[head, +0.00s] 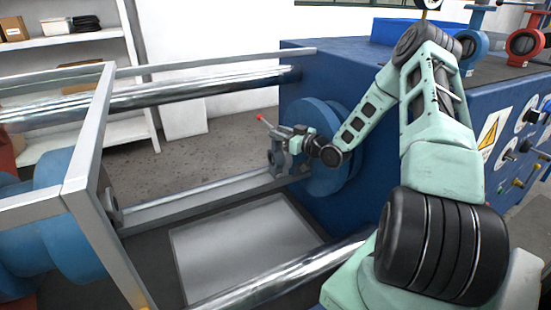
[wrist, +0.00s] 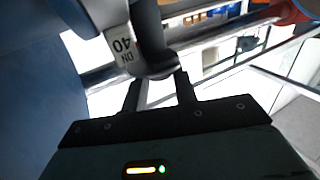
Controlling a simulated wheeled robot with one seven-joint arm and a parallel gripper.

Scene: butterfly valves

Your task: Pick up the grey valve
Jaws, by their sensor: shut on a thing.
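The grey valve (head: 279,158) is in the middle of the head view, by the blue round plate of the machine. A thin lever with a red tip (head: 260,117) sticks out up and left from it. My gripper (head: 288,135) is at the valve's upper part, shut on it. In the wrist view, my gripper's two dark fingers (wrist: 158,88) close around a dark grey part of the valve (wrist: 152,45). A pale tag reading DN 40 shows beside it. The exact contact is partly hidden in the head view by the gripper.
The blue machine (head: 350,65) stands right behind the valve, with its round plate (head: 338,150) close by. Metal bars (head: 200,198) and a grey frame (head: 90,150) surround the area. A blue valve (head: 469,46) and a red valve (head: 524,46) stand on the machine top.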

